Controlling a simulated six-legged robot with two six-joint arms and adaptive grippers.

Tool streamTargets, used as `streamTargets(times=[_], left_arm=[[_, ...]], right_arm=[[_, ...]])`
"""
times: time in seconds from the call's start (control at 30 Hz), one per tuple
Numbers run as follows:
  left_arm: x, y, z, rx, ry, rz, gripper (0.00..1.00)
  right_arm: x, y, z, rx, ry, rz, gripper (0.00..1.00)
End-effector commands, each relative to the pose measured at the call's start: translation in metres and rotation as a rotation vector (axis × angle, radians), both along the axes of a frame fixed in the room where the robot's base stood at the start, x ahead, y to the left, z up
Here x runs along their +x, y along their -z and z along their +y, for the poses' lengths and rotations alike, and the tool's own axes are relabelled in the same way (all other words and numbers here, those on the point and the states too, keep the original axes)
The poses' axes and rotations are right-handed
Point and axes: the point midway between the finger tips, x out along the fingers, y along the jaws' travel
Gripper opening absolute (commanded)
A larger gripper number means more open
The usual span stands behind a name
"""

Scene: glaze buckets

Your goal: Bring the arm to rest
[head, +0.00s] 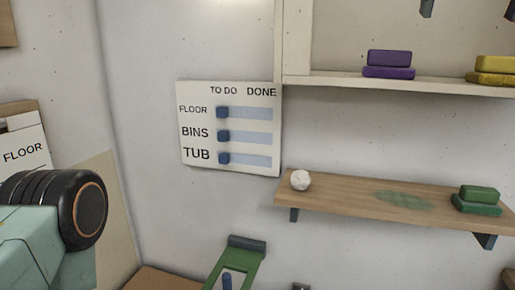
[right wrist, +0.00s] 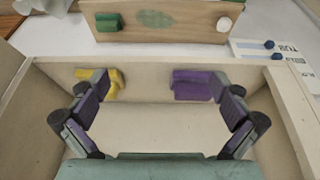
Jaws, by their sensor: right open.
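My right gripper (head: 468,8) shows only as two dark fingertips at the top right edge of the head view, in front of the upper shelf's space. In the right wrist view the right gripper (right wrist: 160,84) is open, with nothing between its wide-apart fingers. Its fingers show over the shelf opening, one by the yellow blocks (right wrist: 113,84) and one by the purple blocks (right wrist: 195,84). I cannot tell whether they touch. A teal arm link of mine with a black joint fills the lower left of the head view; the left gripper is out of view.
The upper shelf (head: 345,80) holds purple blocks (head: 389,62) and yellow ones. The wooden shelf (head: 345,192) below holds a white ball (head: 300,180) and green blocks (head: 478,199). A TO DO/DONE board (head: 230,126) hangs left. A green frame (head: 215,274) stands low in front.

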Motion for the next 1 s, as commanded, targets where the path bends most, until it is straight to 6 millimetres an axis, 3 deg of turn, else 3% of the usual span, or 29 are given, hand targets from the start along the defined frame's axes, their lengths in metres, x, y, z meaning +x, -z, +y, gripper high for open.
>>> streamTargets(times=[0.03,1.0], left_arm=[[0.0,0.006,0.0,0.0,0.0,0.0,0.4],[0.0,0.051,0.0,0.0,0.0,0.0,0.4]], right_arm=[[0.004,0.012,0.004,-0.001,-0.012,0.003,1.0],[0.056,0.155,0.065,0.008,-0.2,0.007,1.0]])
